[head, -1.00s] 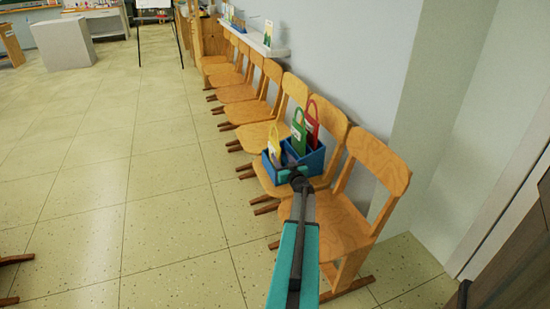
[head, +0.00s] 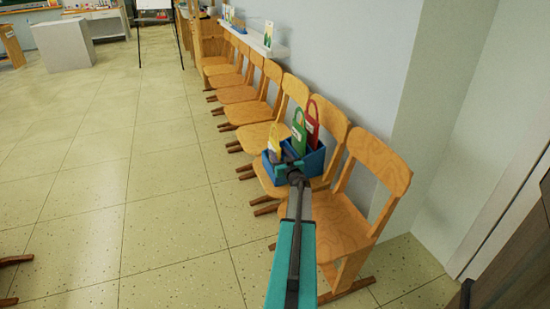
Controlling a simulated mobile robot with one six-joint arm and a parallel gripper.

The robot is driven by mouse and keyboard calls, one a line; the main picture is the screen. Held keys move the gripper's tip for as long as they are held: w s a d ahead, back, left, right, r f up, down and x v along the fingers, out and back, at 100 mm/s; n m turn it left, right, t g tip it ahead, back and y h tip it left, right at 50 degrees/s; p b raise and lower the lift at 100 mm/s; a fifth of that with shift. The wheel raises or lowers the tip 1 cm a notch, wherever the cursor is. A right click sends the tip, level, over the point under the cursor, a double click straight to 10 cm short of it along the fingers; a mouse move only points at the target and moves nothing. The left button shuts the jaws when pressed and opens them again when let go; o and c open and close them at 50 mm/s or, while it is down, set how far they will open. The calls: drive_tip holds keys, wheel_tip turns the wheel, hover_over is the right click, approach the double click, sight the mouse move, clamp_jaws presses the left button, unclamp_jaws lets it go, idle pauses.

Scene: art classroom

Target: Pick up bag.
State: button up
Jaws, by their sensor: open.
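The jaws are open. Its fingertips are small and partly merged with the box, so I cannot tell whether they touch the bag.
A row of wooden chairs (head: 238,95) runs along the wall. An empty chair (head: 340,225) stands nearest, right of my arm. A white shelf (head: 262,45) is on the wall above the chairs.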

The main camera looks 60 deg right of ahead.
sight(278, 143)
clamp_jaws()
drive_tip(key=shift+r+p, duration=1.35)
drive_tip(key=shift+r, duration=3.65)
